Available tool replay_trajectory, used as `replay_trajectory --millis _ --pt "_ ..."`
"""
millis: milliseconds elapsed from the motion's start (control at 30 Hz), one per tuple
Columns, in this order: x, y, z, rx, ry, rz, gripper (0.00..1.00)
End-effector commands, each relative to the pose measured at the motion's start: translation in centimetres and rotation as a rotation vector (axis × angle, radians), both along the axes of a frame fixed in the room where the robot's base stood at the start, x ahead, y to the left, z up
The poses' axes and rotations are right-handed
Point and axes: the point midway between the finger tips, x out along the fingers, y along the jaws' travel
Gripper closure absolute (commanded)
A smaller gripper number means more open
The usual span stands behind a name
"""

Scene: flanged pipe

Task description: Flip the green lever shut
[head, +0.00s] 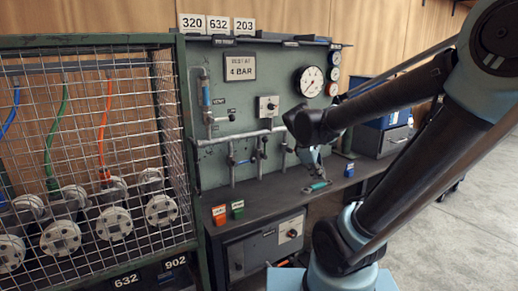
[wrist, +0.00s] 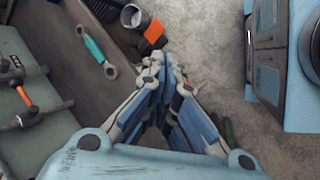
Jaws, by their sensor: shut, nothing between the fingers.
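I cannot make out a clearly green lever in either view. The green panel (head: 240,95) carries grey pipework with several small valve handles, too small to tell by colour. An orange-handled valve (wrist: 23,96) shows at the left of the wrist view. My gripper (wrist: 165,62) is shut and empty, over the dark bench beside the panel. In the head view my gripper (head: 314,163) is partly hidden under my wrist, in front of the panel's right part. A teal wrench-like tool (wrist: 97,50) lies on the bench, left of and apart from my fingers.
A wire cage (head: 95,130) with flanged pipes stands left.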

Motion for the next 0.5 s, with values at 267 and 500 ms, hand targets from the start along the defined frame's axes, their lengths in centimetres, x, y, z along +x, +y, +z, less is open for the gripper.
replay_trajectory --millis 267,500 --pt "6.6 5.9 2.2 -0.273 0.059 0.399 1.0" --pt "11.1 12.8 3.4 -0.53 0.112 0.708 1.0"
